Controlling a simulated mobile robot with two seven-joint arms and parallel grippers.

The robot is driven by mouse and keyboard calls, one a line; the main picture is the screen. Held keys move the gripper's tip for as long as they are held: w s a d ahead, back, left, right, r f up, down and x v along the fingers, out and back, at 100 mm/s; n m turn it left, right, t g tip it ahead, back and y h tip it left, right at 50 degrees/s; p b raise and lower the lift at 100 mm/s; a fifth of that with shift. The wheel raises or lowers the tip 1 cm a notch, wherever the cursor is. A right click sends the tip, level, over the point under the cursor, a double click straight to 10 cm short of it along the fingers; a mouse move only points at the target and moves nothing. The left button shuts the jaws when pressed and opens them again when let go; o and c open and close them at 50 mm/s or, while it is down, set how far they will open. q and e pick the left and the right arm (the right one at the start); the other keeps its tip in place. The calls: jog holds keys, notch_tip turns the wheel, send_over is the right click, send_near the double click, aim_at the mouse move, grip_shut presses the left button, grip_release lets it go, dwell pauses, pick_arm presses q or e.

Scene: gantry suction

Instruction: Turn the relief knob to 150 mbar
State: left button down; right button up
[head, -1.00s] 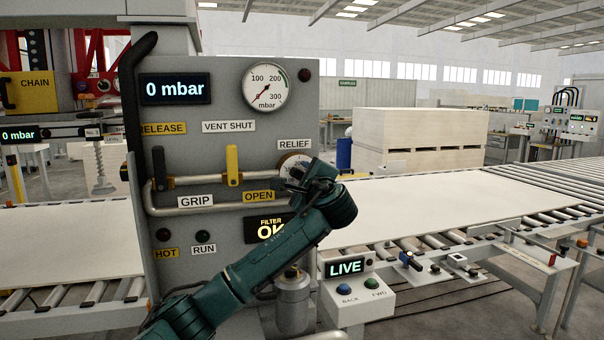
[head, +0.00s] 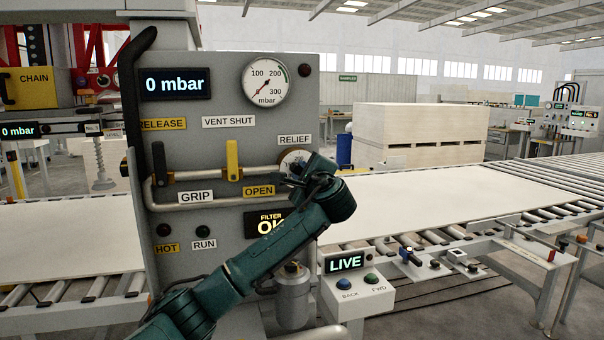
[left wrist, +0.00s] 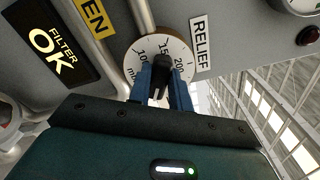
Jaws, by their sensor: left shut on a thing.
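The relief knob is a black bar (left wrist: 160,70) on a white dial (left wrist: 140,66) in the left wrist view. My left gripper (left wrist: 161,82) has its blue fingers shut on the knob, one on either side. The knob's far end lies close to the partly covered "15…" number, between 100 and 200. In the head view the dial (head: 291,157) is mostly hidden behind my left gripper (head: 296,181), under the RELIEF label (head: 294,139). The round gauge (head: 266,82) has its needle near 0, and the display (head: 175,84) reads 0 mbar. My right gripper is not in view.
A yellow lever (head: 232,161) and a bent grey pipe (head: 208,203) are left of the knob on the panel. A button box (head: 358,292) with a LIVE display stands below right. White sheets (head: 450,194) lie on roller conveyors at both sides.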

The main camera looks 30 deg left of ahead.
pick_arm(q)
jog(key=shift+f, duration=0.1)
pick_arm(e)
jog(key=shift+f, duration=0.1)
pick_arm(q)
jog(key=n+b, duration=0.4)
jog(key=n, duration=0.7)
jog(key=n+b, duration=0.4)
jog(key=n, duration=0.8)
jog(key=n+b, duration=0.4)
jog(key=n, duration=0.8)
jog(key=shift+w+d+f, duration=0.15)
jog(key=shift+w+d, duration=0.05)
jog(key=shift+w, duration=0.05)
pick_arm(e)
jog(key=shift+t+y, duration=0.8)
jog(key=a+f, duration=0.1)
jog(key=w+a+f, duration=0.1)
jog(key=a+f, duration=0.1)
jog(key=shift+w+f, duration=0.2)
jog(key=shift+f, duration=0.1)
pick_arm(q)
jog(key=shift+n, duration=0.5)
